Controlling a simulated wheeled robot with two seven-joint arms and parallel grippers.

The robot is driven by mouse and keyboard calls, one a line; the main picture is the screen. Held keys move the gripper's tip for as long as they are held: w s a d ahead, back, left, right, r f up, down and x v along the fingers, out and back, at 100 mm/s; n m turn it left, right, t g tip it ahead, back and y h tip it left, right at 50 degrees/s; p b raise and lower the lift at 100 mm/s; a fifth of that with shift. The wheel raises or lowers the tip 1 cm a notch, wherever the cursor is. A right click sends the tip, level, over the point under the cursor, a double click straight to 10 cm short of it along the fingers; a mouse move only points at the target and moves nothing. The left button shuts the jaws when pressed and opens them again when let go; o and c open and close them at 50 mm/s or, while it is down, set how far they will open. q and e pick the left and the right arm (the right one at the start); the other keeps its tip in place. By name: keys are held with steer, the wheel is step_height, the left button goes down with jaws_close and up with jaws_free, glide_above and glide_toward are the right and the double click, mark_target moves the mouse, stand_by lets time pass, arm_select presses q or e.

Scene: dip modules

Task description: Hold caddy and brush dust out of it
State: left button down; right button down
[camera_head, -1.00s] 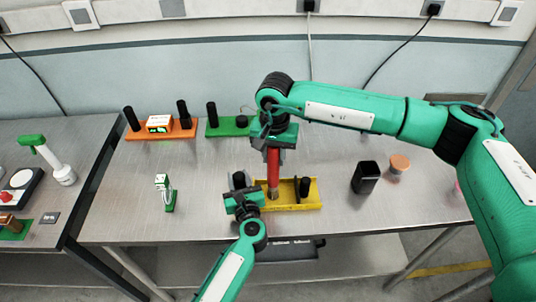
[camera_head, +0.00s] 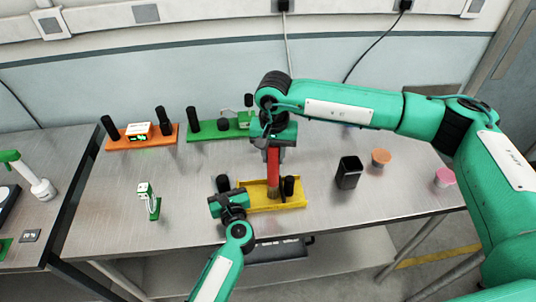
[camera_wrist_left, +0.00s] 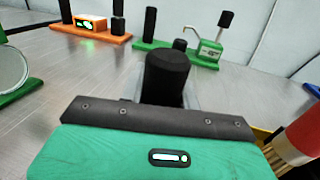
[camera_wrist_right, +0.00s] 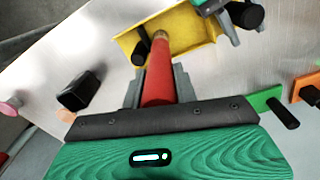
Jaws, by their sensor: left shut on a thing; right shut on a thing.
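The caddy (camera_head: 296,205) is a yellow tray with a black post near each end, standing on the steel table. My left gripper (camera_head: 226,192) is shut on its left black post (camera_wrist_left: 167,75). My right gripper (camera_head: 272,148) is shut on the red handle of the brush (camera_head: 273,164), which points down. The brush's tan bristles (camera_wrist_right: 160,38) are at the caddy's trough, near its right post (camera_head: 289,185). I cannot tell whether they press on the floor. The caddy (camera_wrist_right: 195,35) also shows in the right wrist view. I cannot make out any dust.
An orange module (camera_head: 165,139) and a green module (camera_head: 203,137) stand behind. A black cup (camera_head: 348,172), an orange-topped jar (camera_head: 381,158) and a pink-topped jar (camera_head: 444,177) stand to the right. A small green-and-white device (camera_head: 150,201) is at left. Bare table lies between it and the caddy.

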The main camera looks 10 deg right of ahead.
steer(key=shift+r, duration=0.15)
steer(key=shift+r, duration=3.5)
arm_select(q)
steer(key=c, duration=0.9)
jaws_free()
steer(key=shift+c, duration=0.2)
arm_select(e)
steer(key=shift+r+p, duration=2.75)
steer(key=shift+p, duration=0.05)
arm_select(q)
step_height(320, 180, up, 8)
steer(key=shift+f, duration=0.25)
